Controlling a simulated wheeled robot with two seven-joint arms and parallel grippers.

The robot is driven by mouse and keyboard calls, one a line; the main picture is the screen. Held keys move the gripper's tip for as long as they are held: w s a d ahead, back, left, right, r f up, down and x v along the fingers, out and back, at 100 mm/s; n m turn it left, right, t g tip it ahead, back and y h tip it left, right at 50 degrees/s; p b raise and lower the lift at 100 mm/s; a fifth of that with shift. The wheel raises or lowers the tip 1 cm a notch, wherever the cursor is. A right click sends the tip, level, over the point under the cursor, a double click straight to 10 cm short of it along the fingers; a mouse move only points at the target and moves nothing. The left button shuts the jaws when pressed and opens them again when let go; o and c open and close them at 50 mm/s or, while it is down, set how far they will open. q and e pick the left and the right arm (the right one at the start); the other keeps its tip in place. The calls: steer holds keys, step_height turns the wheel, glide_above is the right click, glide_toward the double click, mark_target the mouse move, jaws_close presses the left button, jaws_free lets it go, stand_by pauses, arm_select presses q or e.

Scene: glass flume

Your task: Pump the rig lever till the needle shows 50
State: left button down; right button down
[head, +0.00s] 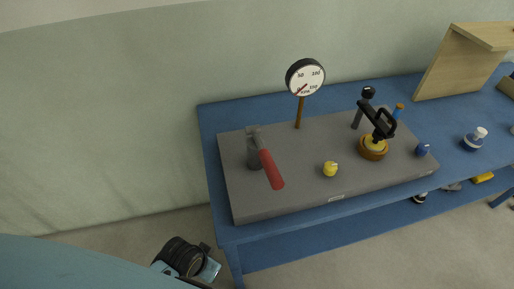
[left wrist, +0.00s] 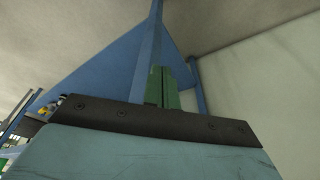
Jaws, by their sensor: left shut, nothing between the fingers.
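The rig is a grey slab (head: 290,188) on a blue bench. Its lever has a grey pivot block (head: 254,150) and a red handle (head: 271,170) that slopes down toward the front right. A round white gauge (head: 305,77) stands on a brown post behind it, marked 50, 100 and 150. Its red needle points to the lower left, near the low end of the scale. My left gripper (left wrist: 163,88) shows green fingers shut together and empty in the left wrist view, below the bench and away from the lever. My right gripper is in neither view.
A bottle (head: 474,139) and a wooden stand (head: 463,62) are at right. A blue bench leg (left wrist: 151,45) passes close to my left fingers.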

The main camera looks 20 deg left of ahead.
arm_select(q)
steer(key=w+d+r+m+t+h, duration=0.1)
steer(key=w+d+r+m+h, duration=0.2)
steer(key=r, duration=0.4)
steer(key=w+d+r+m+t+h+p, duration=0.1)
steer(key=w+r+m+h, duration=0.1)
steer(key=w+r, duration=0.45)
steer(key=w+d+r+m+h, duration=0.2)
steer(key=w+d+r+m, duration=0.1)
steer(key=r, duration=0.6)
steer(key=w+a+r+h, duration=0.1)
steer(key=a+r, duration=0.2)
steer(key=r, duration=0.5)
steer(key=a+r+h+p, duration=0.1)
steer(key=a+r, duration=0.3)
steer(key=r, duration=0.4)
steer(key=shift+w+a+h, duration=0.25)
steer(key=shift+w+h, duration=0.1)
steer(key=shift+h, duration=0.25)
